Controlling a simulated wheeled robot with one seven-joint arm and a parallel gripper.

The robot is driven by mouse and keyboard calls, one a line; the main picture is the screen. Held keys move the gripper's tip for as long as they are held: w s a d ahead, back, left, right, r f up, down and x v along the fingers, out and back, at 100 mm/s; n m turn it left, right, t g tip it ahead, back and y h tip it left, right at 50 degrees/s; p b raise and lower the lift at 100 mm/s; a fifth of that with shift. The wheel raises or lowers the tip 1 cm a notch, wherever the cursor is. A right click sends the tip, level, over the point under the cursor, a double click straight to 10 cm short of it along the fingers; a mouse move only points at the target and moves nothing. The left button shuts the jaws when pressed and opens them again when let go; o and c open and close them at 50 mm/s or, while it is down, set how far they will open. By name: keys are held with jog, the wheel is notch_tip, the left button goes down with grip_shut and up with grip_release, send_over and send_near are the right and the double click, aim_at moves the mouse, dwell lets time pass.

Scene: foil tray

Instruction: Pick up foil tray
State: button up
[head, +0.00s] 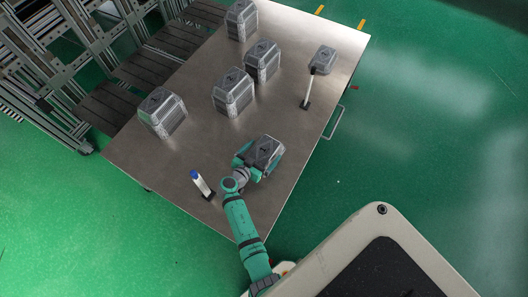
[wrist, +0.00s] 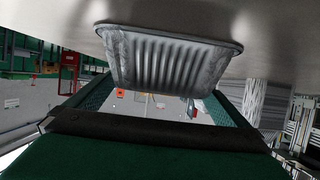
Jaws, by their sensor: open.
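The foil tray (wrist: 168,60) is silver-grey with a ribbed face and a flared rim. In the wrist view it fills the upper middle, with its wider rim toward the metal table surface. My gripper (wrist: 158,100) is open, with a green finger on each side of the picture and the tray ahead, partly between them. In the head view a grey boxy piece that looks like this tray (head: 266,152) stands at the table's near part, right against my gripper (head: 248,162). The contact itself cannot be made out.
Several similar grey boxy pieces (head: 233,92) stand farther back on the metal table (head: 215,140). A blue-topped white bottle-like item (head: 200,184) is close left of my gripper. The table middle is fairly clear.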

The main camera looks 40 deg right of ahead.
aim_at(264, 151)
jog(key=shift+x, duration=1.7)
jog(key=shift+w+r, duration=0.1)
jog(key=c, duration=0.8)
jog(key=shift+s, duration=0.2)
jog(key=shift+w+r, duration=0.1)
jog(key=shift+r, duration=0.05)
